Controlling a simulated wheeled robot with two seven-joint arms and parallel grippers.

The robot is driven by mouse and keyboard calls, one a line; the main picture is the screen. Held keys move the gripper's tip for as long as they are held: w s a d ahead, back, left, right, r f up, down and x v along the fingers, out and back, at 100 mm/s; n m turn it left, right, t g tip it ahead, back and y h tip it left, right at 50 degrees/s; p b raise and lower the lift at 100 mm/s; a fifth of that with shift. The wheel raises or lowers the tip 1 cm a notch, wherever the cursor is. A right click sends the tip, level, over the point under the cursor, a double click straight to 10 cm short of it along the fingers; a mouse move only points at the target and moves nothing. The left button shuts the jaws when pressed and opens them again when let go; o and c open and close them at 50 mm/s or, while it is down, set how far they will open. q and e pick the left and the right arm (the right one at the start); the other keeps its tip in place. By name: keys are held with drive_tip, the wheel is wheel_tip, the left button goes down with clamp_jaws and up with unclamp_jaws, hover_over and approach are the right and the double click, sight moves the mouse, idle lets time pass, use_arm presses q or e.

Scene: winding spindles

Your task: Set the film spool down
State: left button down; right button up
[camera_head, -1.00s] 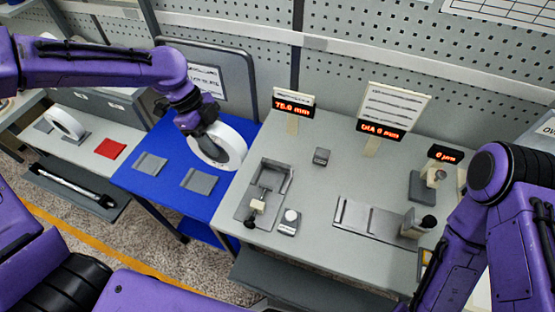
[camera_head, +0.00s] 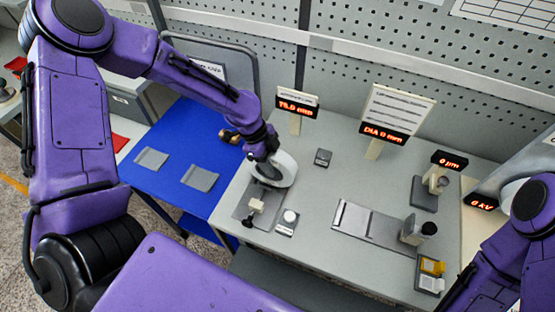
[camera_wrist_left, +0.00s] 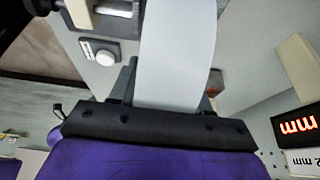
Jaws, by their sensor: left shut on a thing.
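The film spool (camera_head: 287,172) is a white ring with a wide centre hole. My left gripper (camera_head: 266,163) is shut on it at its rim. The gripper hides much of the spool and of the fixture's back. I cannot tell whether the spool touches the fixture. In the left wrist view the spool (camera_wrist_left: 178,50) is a broad pale band running up from the gripper. My right gripper is out of view; only part of that arm shows at lower right.
A round white knob (camera_head: 290,216) sits right of the fixture. A small grey block (camera_head: 322,157) lies behind. Display signs (camera_head: 296,103) stand at the back. The blue table (camera_head: 185,137) at left holds two grey pads. A grey rail (camera_head: 368,224) lies at right.

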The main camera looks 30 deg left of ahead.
use_arm(q)
drive_tip(key=shift+f, duration=0.1)
drive_tip(key=shift+w+f, duration=0.15)
drive_tip(key=shift+w, duration=0.15)
drive_tip(key=shift+f, duration=0.2)
drive_tip(key=c, duration=0.5)
unclamp_jaws()
drive_tip(key=shift+r, duration=0.1)
drive_tip(key=shift+s+r, duration=0.1)
drive_tip(key=shift+s, duration=0.05)
drive_tip(key=shift+r, duration=0.15)
drive_tip(key=b+v, duration=0.1)
drive_tip(key=v, duration=0.5)
drive_tip(key=b+v, duration=0.1)
drive_tip(key=v, duration=0.4)
drive_tip(key=shift+a+r, duration=0.25)
drive_tip(key=shift+r, duration=0.1)
